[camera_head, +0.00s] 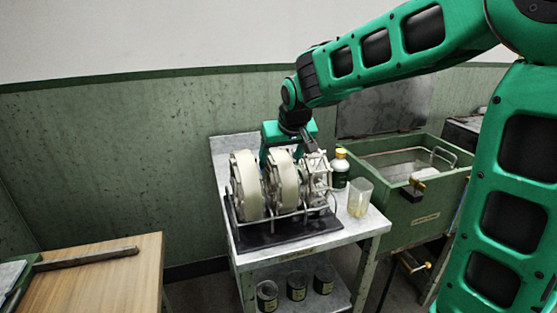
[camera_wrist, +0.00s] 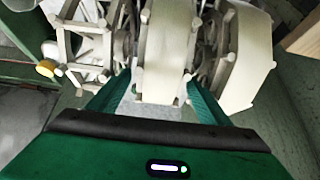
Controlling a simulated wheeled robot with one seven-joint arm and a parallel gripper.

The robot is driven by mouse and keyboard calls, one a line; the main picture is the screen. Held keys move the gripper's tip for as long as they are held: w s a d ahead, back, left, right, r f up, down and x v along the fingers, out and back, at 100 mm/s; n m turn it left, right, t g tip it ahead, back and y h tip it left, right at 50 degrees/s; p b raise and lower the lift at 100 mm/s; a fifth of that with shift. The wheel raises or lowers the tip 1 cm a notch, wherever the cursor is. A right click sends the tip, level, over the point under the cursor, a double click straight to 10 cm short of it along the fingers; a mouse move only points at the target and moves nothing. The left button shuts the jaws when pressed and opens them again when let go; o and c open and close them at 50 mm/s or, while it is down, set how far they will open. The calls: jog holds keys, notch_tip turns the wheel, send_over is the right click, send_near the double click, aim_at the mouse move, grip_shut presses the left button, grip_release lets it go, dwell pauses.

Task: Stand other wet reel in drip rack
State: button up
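Three reels stand upright side by side in the wire drip rack (camera_head: 284,236) on the small metal table. The left reel (camera_head: 246,184) and the middle reel (camera_head: 282,183) are wrapped in cream-white thread; the right one (camera_head: 317,180) is a bare spoked frame. My gripper (camera_head: 283,153) is over the middle reel from above, one finger on each side. In the wrist view my fingers (camera_wrist: 158,88) straddle the middle reel (camera_wrist: 165,50) close to its edges; whether both press on it cannot be told. The left reel (camera_wrist: 243,55) is at the right there, the bare reel (camera_wrist: 88,40) at the left.
A green basin (camera_head: 425,209) is further right. Jars (camera_head: 297,283) sit on the lower shelf. A wooden table (camera_head: 100,275) is at the left.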

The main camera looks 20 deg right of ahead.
dwell(0.3)
jog(key=v, duration=1)
jog(key=shift+s+r, duration=0.15)
jog(key=shift+r, duration=0.1)
jog(key=s+d+f+m+g, duration=0.1)
jog(key=s+d+f+m, duration=0.1)
jog(key=s+d+f, duration=0.4)
jog(key=s+d+f+m+g, duration=0.1)
jog(key=s+d+f, duration=0.2)
jog(key=s, duration=0.6)
jog(key=s+d+f+m+g, duration=0.2)
jog(key=s+d+f, duration=0.1)
jog(key=s, duration=0.6)
jog(key=s+d+f+m+g, duration=0.1)
jog(key=s+d+f, duration=0.3)
jog(key=s, duration=0.4)
jog(key=shift+s+d+g, duration=0.4)
jog(key=shift+d+g, duration=0.15)
jog(key=shift+g, duration=0.05)
jog(key=shift+f, duration=0.15)
